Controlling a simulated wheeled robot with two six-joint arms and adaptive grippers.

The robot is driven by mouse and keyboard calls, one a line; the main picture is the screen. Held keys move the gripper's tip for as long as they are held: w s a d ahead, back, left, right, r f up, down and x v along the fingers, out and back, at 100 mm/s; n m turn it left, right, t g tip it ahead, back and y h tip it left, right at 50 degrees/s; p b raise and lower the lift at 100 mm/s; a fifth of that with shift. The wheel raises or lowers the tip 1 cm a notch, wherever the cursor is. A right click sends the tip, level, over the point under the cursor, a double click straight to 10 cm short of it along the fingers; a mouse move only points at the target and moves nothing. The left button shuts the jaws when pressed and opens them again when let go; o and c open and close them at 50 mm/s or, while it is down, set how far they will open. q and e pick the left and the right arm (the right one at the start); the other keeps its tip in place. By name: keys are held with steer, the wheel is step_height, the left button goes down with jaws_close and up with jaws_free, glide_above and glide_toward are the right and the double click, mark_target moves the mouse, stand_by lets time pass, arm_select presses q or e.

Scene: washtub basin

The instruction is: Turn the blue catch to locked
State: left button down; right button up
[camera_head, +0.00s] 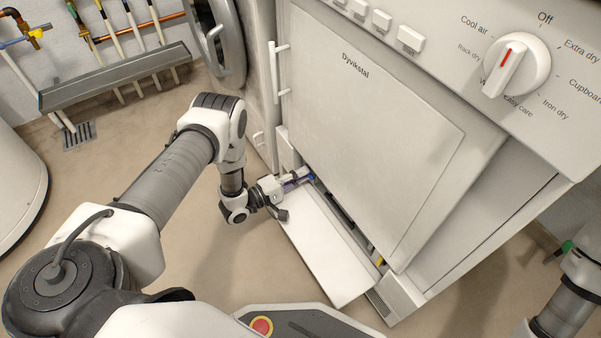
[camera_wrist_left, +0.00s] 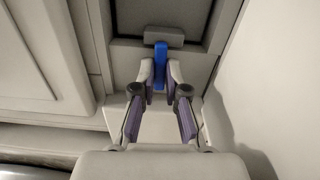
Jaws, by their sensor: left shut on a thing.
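The blue catch (camera_wrist_left: 160,62) stands upright in the left wrist view, in a dark recess behind the lowered flap at the bottom of the white dryer. In the head view only a small bit of the blue catch (camera_head: 311,177) shows at the left end of the opening. My left gripper (camera_wrist_left: 160,78) is shut on the blue catch, with one finger on each side of it. In the head view my left gripper (camera_head: 297,182) reaches in over the flap's left end. My right gripper is not clearly in view; part of my right arm shows at the lower right edge.
The lowered white flap (camera_head: 325,250) lies open in front of the dryer (camera_head: 370,130). A yellow part (camera_head: 380,261) shows at the right end of the opening. A round control knob (camera_head: 516,66) sits above.

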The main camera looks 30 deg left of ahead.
arm_select(q)
steer(key=shift+m, duration=0.5)
steer(key=c, duration=1.2)
jaws_free()
steer(key=shift+f, duration=0.1)
steer(key=v, duration=1.2)
